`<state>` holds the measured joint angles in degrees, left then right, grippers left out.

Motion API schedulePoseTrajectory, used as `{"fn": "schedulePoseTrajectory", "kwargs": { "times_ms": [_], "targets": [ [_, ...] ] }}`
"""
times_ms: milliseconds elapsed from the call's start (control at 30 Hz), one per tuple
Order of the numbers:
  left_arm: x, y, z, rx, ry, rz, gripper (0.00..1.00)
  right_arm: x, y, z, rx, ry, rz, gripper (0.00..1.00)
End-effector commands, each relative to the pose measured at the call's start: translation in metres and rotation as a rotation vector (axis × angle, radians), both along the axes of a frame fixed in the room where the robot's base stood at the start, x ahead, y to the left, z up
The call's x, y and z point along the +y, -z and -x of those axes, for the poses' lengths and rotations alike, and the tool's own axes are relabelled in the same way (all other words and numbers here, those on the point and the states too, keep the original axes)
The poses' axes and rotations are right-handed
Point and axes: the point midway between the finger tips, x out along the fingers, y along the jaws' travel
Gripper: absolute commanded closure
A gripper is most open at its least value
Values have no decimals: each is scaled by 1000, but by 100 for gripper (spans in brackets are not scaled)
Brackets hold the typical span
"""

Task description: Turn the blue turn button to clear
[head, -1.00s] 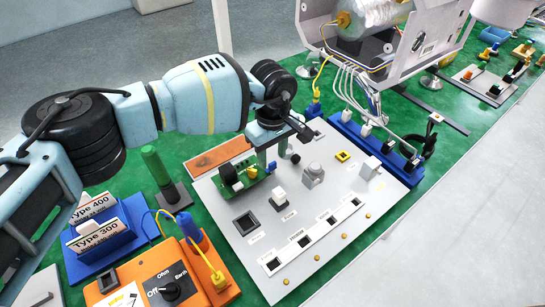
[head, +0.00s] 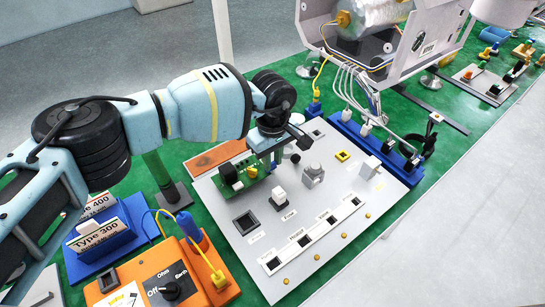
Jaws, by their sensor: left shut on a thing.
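My left gripper (head: 271,160) reaches down to the grey panel (head: 328,248) from above, at its far-left part. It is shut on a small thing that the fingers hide. The fingertips are right beside the far end of a green circuit board (head: 240,187) on the panel. I cannot make out the blue turn button or its marking; the gripper and wrist cover that spot. A black round knob (head: 295,158) stands just right of the fingers. My right gripper is not in view.
A white switch (head: 279,200) and a grey block button (head: 313,174) stand on the panel near the gripper. An orange meter box (head: 207,262) is at the front left. A blue connector rail (head: 345,127) lies behind the panel. Bare green table shows around the panel.

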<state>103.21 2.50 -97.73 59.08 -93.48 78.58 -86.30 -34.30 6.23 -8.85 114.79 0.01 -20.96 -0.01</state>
Motion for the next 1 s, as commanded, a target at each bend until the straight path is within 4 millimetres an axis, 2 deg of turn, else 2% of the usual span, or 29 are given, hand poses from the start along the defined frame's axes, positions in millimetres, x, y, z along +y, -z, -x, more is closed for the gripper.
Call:
{"fn": "schedulePoseTrajectory", "kwargs": {
  "times_ms": [367, 1000],
  "targets": [
    [-1, -1, 1, 1, -136, 1, 100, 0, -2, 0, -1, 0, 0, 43],
    [-2, -2, 1, -1, -724, 2, 100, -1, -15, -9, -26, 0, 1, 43]
  ]
}}
